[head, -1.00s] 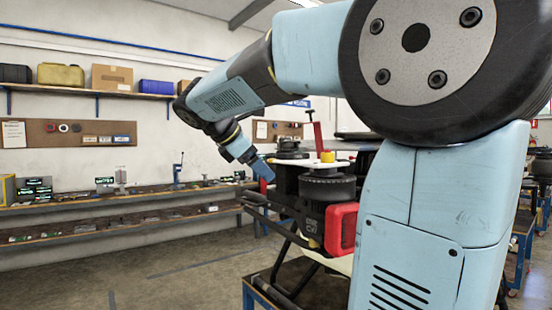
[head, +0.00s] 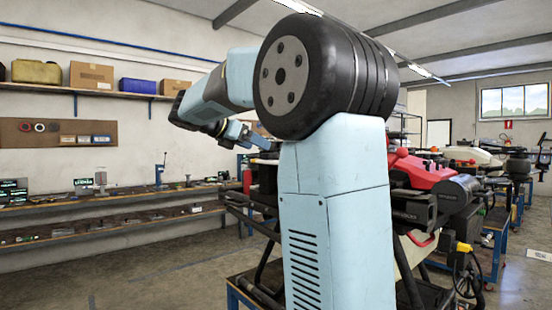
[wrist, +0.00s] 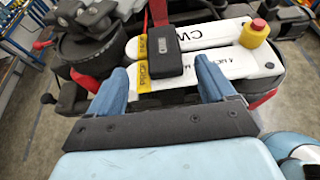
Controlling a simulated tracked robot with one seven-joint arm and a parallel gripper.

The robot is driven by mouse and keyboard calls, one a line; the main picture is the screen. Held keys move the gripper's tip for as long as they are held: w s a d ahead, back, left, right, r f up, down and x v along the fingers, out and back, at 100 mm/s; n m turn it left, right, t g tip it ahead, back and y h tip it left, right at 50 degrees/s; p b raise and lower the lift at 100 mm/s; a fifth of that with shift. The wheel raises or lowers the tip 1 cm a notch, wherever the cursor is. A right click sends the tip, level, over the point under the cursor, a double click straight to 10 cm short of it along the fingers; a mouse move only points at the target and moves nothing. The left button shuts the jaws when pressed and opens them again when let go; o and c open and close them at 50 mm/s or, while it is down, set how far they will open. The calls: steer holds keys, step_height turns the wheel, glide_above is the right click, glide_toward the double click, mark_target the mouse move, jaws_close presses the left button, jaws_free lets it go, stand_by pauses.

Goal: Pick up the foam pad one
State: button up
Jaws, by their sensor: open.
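My gripper (wrist: 163,72) is open in the wrist view, its two blue fingers apart with nothing held between them. A small black block (wrist: 165,50) lies ahead of the gap, on white flat pieces (wrist: 208,37) marked with letters. I cannot tell for certain whether this block is foam pad one. A yellow tag (wrist: 143,62) sits beside the block, and a red upright strip (wrist: 159,12) rises behind it. In the head view my gripper (head: 264,144) is small and partly hidden by my arm, which also hides the pieces below it.
A yellow knob with a red top (wrist: 254,33) stands right of the white pieces. A round black motor (wrist: 88,30) is at the left. The drone's red body (head: 420,168) is right of my arm. A long workbench (head: 110,202) runs along the wall; open floor lies before it.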

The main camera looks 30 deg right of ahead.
steer(key=shift+s+x, duration=0.2)
steer(key=shift+x, duration=3.05)
steer(key=shift+f, duration=0.15)
steer(key=shift+a, duration=0.1)
steer(key=c, duration=1.1)
